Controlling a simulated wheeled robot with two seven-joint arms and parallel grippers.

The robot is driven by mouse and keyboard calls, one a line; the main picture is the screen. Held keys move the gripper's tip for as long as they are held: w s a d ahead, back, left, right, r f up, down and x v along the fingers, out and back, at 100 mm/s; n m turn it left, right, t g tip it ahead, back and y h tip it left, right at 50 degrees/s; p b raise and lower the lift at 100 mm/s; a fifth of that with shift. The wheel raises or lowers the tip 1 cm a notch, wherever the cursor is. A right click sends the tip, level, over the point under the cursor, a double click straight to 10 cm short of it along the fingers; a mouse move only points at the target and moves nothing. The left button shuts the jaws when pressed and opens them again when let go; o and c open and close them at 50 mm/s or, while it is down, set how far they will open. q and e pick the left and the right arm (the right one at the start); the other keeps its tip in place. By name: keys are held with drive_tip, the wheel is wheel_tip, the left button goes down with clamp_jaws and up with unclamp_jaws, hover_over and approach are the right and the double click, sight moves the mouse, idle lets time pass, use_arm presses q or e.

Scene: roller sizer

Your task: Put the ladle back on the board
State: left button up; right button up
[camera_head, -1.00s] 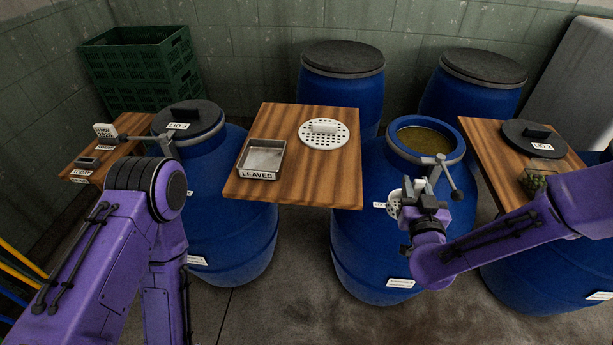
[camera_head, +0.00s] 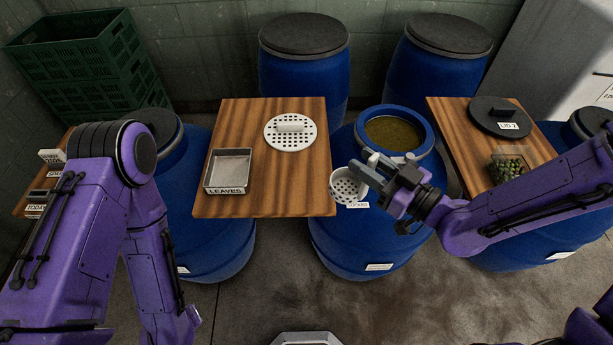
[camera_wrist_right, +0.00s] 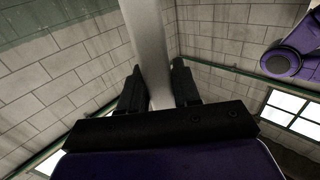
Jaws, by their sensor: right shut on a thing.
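The ladle (camera_head: 348,187) has a pale bowl full of holes. In the head view it is in front of the open blue barrel (camera_head: 328,232), left of my right gripper (camera_head: 372,172). That gripper is shut on the ladle's pale handle, which also shows between the fingers in the right wrist view (camera_wrist_right: 151,60). The middle wooden board (camera_head: 290,190) is to the left of the ladle. It bears a metal tray (camera_head: 228,171) marked LEAVES and a white disc with holes (camera_head: 290,133).
The open barrel's rim (camera_head: 366,118) stands behind the ladle. The right board (camera_head: 452,128) bears a dark lid (camera_head: 500,116) and a clear box of green things (camera_head: 509,164). Closed barrels (camera_head: 304,80) and green crates (camera_head: 80,65) stand at the back.

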drive_tip(key=w+f+b, duration=0.1)
drive_tip(key=b, duration=0.1)
drive_tip(key=w+a+f+b, duration=0.1)
drive_tip(key=b, duration=0.1)
drive_tip(key=w+a+f+b, duration=0.1)
drive_tip(key=b, duration=0.1)
drive_tip(key=shift+w+f, duration=0.2)
drive_tip(key=shift+w, duration=0.2)
drive_tip(key=a+b, duration=0.1)
drive_tip(key=b, duration=0.3)
drive_tip(key=shift+w+b, duration=0.1)
drive_tip(key=shift+b, duration=0.2)
drive_tip(key=w+a+f+p, duration=0.2)
drive_tip(key=w+a+f, duration=0.5)
drive_tip(key=f, duration=0.3)
drive_tip(key=shift+f+p, duration=0.3)
drive_tip(key=o, duration=0.6)
drive_tip(key=shift+f, duration=0.1)
drive_tip(key=o, duration=0.5)
drive_tip(key=shift+c, duration=0.2)
drive_tip(key=shift+d, duration=0.1)
